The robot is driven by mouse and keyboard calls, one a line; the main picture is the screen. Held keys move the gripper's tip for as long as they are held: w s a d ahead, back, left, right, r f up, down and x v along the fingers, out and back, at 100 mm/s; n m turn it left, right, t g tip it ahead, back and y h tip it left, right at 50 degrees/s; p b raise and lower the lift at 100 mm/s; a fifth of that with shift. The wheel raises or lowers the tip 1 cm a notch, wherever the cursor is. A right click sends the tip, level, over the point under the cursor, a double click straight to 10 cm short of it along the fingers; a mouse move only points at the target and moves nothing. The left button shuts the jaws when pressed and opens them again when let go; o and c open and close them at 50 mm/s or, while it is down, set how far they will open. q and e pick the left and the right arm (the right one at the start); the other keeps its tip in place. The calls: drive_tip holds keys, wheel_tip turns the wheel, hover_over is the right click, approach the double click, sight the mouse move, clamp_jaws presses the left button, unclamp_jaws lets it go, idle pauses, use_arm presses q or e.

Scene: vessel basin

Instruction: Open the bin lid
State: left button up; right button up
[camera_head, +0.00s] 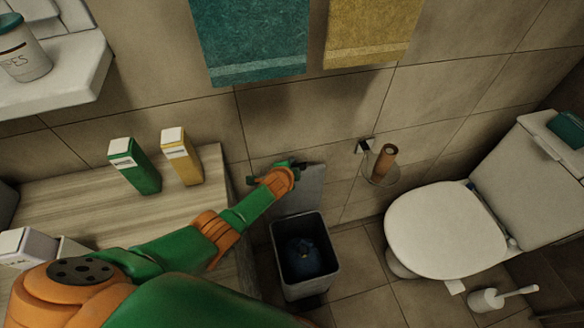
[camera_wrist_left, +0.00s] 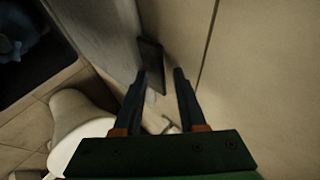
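The grey bin (camera_head: 330,275) stands on the floor between the wooden counter and the toilet. Its mouth is uncovered and a blue bag (camera_head: 302,257) shows inside. The grey bin lid (camera_head: 311,190) stands raised, close to upright, behind the bin near the wall. My left gripper (camera_head: 270,173) is at the upper left part of the lid, and my forearm hides some of it. In the left wrist view, the two fingers (camera_wrist_left: 162,80) are apart with a gap between them. The lid (camera_wrist_left: 105,40) is just left of the fingers; I cannot tell whether they touch. My right gripper is not in view.
A green carton (camera_head: 138,168) and a yellow carton (camera_head: 184,160) stand on the counter (camera_head: 65,200) near my arm. A roll holder (camera_head: 383,165) is on the wall right of the lid. The toilet (camera_head: 435,230) and a brush (camera_head: 490,300) are at the right.

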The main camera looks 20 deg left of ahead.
use_arm(q)
drive_tip(key=p+v, duration=0.6)
drive_tip(key=v, duration=0.1)
idle(0.4)
